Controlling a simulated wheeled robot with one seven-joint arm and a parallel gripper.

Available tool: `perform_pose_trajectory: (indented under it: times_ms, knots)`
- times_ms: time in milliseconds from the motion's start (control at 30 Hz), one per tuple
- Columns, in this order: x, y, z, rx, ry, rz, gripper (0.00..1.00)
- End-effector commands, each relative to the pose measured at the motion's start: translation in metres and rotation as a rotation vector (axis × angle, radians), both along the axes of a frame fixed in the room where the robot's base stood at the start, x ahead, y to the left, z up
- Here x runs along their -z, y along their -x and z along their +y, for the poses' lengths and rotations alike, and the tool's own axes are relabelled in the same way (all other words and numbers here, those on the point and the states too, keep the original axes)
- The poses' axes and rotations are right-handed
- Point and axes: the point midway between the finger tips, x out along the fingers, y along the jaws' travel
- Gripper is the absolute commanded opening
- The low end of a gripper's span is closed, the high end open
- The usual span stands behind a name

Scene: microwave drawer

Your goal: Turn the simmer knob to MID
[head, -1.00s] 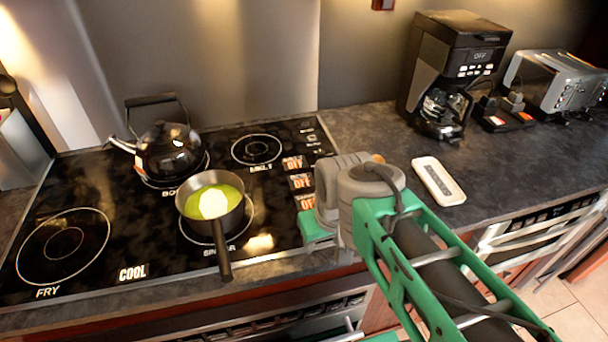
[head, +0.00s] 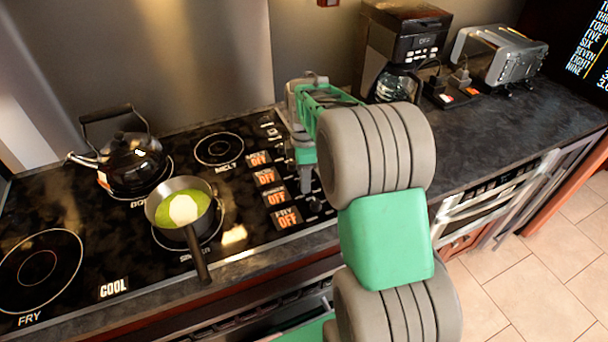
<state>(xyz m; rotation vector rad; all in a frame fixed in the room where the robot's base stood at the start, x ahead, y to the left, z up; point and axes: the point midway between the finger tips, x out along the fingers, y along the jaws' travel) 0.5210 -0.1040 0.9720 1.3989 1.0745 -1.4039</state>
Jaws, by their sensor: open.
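The cooktop (head: 95,205) has a column of OFF displays along its right side. The lowest display (head: 286,217) reads FRY OFF; the small names on the others are too small to read surely, so I cannot tell which is simmer. A dark knob (head: 315,205) shows beside the lowest display. My gripper (head: 305,187) points down over the knob column, right of the displays, open. Its fingertips are small and partly lost against the dark cooktop. I cannot tell whether they touch or surround a knob. Other knobs are largely hidden behind my gripper.
A pot (head: 183,212) of green soup sits on the simmer burner, its handle toward the front edge. A kettle (head: 130,160) stands behind it. A coffee maker (head: 405,50) and toaster (head: 500,55) stand back right. The right counter (head: 480,130) has free room.

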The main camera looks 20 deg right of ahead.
Motion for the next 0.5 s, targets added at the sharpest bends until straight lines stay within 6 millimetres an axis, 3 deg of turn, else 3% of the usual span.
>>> perform_pose_trajectory:
  times_ms: [300,500]
  knots:
    - [0.0076,-0.0001,-0.0002,0.001,0.001,-0.002,0.48]
    - [0.0073,-0.0002,-0.0001,0.001,0.001,-0.002,0.33]
